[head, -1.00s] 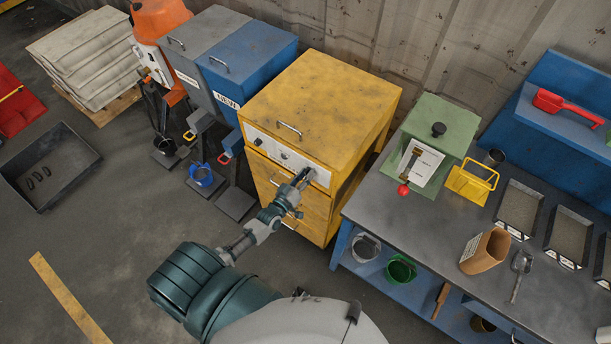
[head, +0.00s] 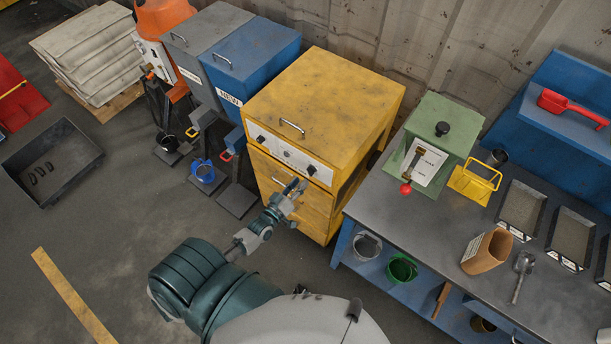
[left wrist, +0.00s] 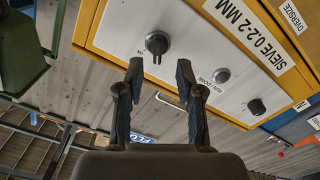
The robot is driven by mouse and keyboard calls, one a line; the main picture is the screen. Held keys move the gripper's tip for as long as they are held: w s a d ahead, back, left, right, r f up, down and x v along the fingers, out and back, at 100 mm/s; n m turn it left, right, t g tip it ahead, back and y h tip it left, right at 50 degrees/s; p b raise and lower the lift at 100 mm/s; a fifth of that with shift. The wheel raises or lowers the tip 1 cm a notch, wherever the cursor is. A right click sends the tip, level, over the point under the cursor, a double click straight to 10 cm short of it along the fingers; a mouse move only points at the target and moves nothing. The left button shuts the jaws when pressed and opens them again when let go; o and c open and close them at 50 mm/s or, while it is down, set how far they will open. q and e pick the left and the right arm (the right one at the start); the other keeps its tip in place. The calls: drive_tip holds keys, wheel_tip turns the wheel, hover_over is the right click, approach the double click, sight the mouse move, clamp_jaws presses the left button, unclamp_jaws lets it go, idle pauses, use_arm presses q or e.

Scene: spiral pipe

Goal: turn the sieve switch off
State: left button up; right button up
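The yellow sieve cabinet (head: 330,90) stands in the middle of the head view. Its white front panel carries a dark knob at the right end (head: 311,170), another at the left end (head: 261,139) and a small round part between them. In the left wrist view the panel appears upside down. The black switch knob (left wrist: 157,43) has its ridge roughly upright there; nearby lettering is too small to read surely. My left gripper (head: 296,186) is open and empty, its fingertips (left wrist: 159,75) apart from the knob, below and in front of it. My right gripper is out of view.
A dark workbench (head: 400,225) with a green box (head: 440,130) stands right of the cabinet. Grey and blue bins (head: 255,55) stand to its left. A silver handle (head: 291,128) sits on the cabinet top. The floor in front is open.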

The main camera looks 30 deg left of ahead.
use_arm(q)
drive_tip(key=s, duration=0.7)
drive_tip(key=shift+a, duration=0.3)
drive_tip(key=shift+f, duration=0.1)
drive_tip(key=s+d+f+m+g, duration=0.15)
drive_tip(key=s+f+g, duration=0.35)
drive_tip(key=f, duration=0.9)
drive_tip(key=s+f+m+g, duration=0.25)
drive_tip(key=s+f, duration=0.35)
drive_tip(key=f, duration=0.8)
drive_tip(key=s+d+f+m+g, duration=0.1)
drive_tip(key=s+d+f+g, duration=0.1)
drive_tip(key=s, duration=0.5)
drive_tip(key=s+d+f+m+g, duration=0.1)
drive_tip(key=s+d+f+g, duration=0.1)
drive_tip(key=s+f+g, duration=0.2)
drive_tip(key=s+d+f+m+g+y, duration=0.1)
drive_tip(key=s+d+f+g, duration=0.1)
drive_tip(key=s+f, duration=0.6)
drive_tip(key=s+g, duration=0.1)
drive_tip(key=s, duration=0.3)
drive_tip(key=shift+s+m, duration=0.2)
drive_tip(key=shift+m, duration=0.1)
drive_tip(key=shift+g, duration=0.25)
